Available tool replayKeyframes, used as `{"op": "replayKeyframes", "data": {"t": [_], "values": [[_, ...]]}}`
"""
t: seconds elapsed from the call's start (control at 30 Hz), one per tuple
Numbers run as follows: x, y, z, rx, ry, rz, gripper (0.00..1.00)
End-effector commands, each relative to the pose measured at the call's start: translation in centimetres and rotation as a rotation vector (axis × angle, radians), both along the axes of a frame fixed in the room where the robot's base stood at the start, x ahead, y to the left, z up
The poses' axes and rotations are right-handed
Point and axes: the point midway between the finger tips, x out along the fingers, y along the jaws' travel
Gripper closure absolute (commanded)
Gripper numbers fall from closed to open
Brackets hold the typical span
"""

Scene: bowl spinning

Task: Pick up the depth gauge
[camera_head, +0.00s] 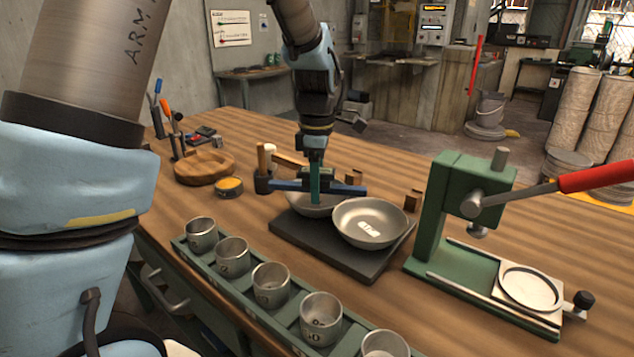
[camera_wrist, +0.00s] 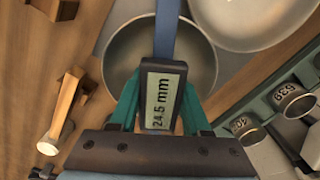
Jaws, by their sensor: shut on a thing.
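The depth gauge is a blue bar (camera_head: 345,189) with a dark box whose display (camera_wrist: 162,101) reads 24.5 mm. In the wrist view its bar (camera_wrist: 165,35) runs up between my teal fingers and over a bowl (camera_wrist: 200,62). My gripper (camera_head: 316,182) is shut on the gauge, with a finger on either side of the box. In the head view the gauge is held level above the left bowl (camera_head: 305,207), partly hiding it. A second bowl (camera_head: 370,224) sits to its right. I cannot tell whether the gauge touches the left bowl's rim.
Both bowls are on a dark slab (camera_head: 340,262). A green rack (camera_head: 240,288) with several metal cups runs along the front. A green press (camera_head: 440,200) with a red handle stands right. A hammer (camera_head: 264,170), a wooden disc (camera_head: 205,168) and a yellow tin (camera_head: 229,186) are at left.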

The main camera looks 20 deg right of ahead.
Motion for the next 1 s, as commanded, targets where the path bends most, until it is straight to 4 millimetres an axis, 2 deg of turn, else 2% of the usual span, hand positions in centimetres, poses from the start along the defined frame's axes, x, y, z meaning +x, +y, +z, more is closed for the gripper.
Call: {"op": "replayKeyframes", "data": {"t": [0.23,0.33,0.7,0.87,1.0], "values": [[0.0,0.0,0.2,-0.002,-0.001,0.000,1.00],[0.1,-0.1,0.9,-0.003,-0.004,0.000,1.00],[0.1,-0.1,7.7,-0.005,-0.004,0.000,1.00],[0.1,-0.1,9.7,-0.001,-0.001,0.025,1.00],[0.2,-0.1,10.5,0.003,0.001,0.147,1.00]]}}
